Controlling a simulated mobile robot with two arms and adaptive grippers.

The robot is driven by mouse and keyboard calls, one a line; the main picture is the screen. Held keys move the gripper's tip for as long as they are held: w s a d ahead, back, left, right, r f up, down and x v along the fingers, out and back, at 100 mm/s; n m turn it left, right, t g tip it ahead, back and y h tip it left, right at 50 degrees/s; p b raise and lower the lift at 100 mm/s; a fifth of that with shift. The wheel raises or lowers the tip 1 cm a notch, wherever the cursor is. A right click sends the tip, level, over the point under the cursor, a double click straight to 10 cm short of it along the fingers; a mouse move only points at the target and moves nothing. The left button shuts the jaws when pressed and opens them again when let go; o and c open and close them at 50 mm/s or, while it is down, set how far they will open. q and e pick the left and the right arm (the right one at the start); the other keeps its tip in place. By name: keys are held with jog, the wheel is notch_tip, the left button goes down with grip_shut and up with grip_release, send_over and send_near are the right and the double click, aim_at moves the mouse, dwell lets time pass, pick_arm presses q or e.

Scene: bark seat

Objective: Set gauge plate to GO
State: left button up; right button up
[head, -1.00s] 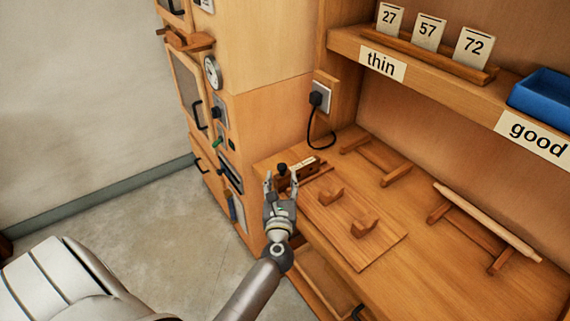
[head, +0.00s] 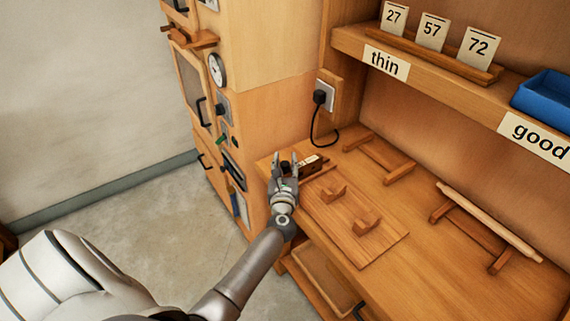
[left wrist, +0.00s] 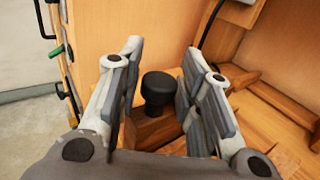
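The gauge plate fitting, a small dark wooden block (head: 310,168) with a white label (head: 309,160), sits at the back left corner of the wooden bench. The label is too small to read. A black round knob (left wrist: 158,88) stands upright on wood in the left wrist view. In the head view it is partly hidden behind my fingers. My left gripper (head: 285,163) is open, with its two fingers on either side of the knob. In the left wrist view, gaps show between the knob and both fingers (left wrist: 162,65). My right gripper is not in view.
A board with two wooden blocks (head: 366,223) lies on the bench right of my gripper. Wooden racks (head: 380,160) and a rolling pin (head: 488,221) lie farther right. A black cable (head: 313,125) hangs from a socket behind. A cabinet with a dial (head: 216,70) stands at left.

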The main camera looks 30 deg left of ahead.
aim_at(299, 165)
pick_arm(q)
grip_shut()
jog(key=w+b, duration=0.1)
jog(key=w+d+b, duration=0.1)
jog(key=w, duration=0.1)
jog(key=w+d+b, duration=0.1)
jog(key=shift+w+f, duration=0.15)
jog(key=shift+w, duration=0.25)
jog(key=shift+d, duration=0.1)
jog(key=shift+r, duration=0.25)
